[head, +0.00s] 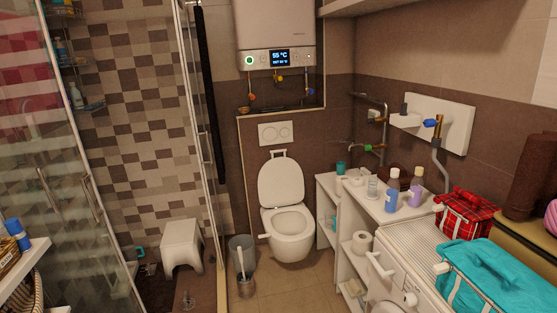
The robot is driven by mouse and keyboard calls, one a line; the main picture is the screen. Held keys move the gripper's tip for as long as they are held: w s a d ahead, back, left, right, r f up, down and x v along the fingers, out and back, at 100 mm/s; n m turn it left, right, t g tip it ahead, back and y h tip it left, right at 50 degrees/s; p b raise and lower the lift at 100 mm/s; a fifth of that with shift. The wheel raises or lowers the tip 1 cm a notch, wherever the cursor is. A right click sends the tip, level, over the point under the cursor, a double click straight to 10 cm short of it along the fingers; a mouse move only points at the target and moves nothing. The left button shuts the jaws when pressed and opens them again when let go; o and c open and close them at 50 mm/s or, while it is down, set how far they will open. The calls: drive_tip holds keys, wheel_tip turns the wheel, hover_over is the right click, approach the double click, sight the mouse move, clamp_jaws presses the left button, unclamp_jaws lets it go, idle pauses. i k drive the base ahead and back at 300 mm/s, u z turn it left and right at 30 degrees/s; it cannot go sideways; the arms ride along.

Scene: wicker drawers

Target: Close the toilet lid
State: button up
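The white toilet (293,240) stands against the back wall, near the middle of the head view. Its lid (281,182) is raised and leans back toward the wall. The seat ring (290,220) lies down on the bowl, and the bowl's opening shows. My gripper is not in the head view, so I cannot see whether it is open or shut. The toilet is some way off across the floor.
A grey bin (242,252) and toilet brush (246,287) stand left of the toilet. A glass shower door (200,150) is further left. A white shelf unit (350,225) and washer (400,260) line the right side. Tiled floor (290,285) between is clear.

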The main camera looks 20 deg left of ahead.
sight(280, 183)
drive_tip(key=u, duration=0.2)
drive_tip(key=i, duration=0.6)
drive_tip(key=u, duration=0.5)
drive_tip(key=i, duration=1.3)
drive_tip(key=u, duration=0.25)
drive_tip(key=i, duration=1.3)
drive_tip(key=z, duration=0.65)
drive_tip(key=i, duration=1.4)
drive_tip(key=z, duration=0.5)
